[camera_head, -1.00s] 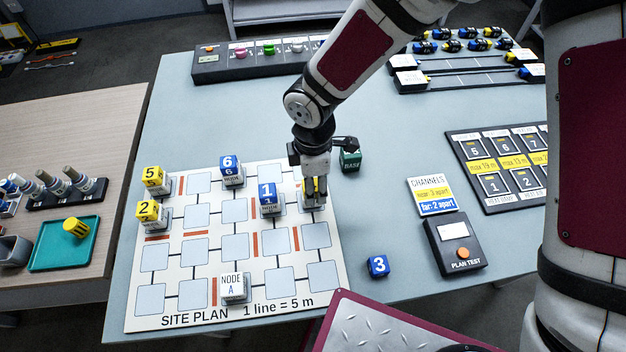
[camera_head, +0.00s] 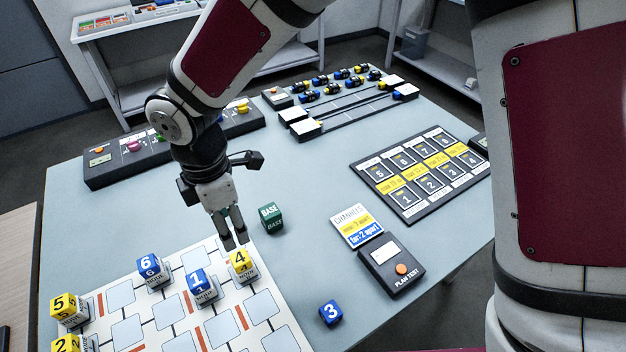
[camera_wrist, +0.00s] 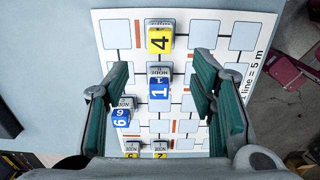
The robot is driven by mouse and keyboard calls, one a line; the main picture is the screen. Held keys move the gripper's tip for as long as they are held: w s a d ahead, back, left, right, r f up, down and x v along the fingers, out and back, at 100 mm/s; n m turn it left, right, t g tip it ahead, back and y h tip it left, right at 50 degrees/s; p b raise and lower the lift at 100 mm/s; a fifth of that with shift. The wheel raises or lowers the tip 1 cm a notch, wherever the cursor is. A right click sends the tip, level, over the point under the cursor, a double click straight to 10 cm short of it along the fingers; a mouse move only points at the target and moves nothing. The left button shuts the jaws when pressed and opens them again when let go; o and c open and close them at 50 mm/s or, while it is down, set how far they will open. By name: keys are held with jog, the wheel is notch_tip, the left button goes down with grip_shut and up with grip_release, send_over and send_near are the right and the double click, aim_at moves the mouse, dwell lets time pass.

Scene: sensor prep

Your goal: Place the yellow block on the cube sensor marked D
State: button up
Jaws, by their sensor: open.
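In the wrist view my gripper (camera_wrist: 158,80) has open green-padded fingers. Yellow blocks 5 (camera_head: 64,303) and 2 (camera_head: 66,344) are at the left.
Blue block 1 (camera_head: 198,280) and blue block 6 (camera_head: 149,266) stand on other sensors. A green BASE cube (camera_head: 271,218) is right of my gripper. The plan test box (camera_head: 391,265) stands further right.

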jog(key=w+d+r+m+t+h, duration=0.1)
jog(key=w+d+r+m, duration=0.1)
jog(key=d+r+m, duration=0.6)
jog(key=w+d+r+m+t, duration=0.15)
jog(key=d+r, duration=0.25)
jog(key=d, duration=0.7)
jog(key=s+d+r+m+t, duration=0.1)
jog(key=s+d+r+m, duration=0.2)
jog(key=s+d+m, duration=0.3)
jog(key=s+d+r+m+t+y, duration=0.1)
jog(key=s+d+r+m, duration=0.3)
jog(key=d+m, duration=0.5)
jog(key=shift+s+d+r, duration=0.25)
jog(key=shift+s, duration=1)
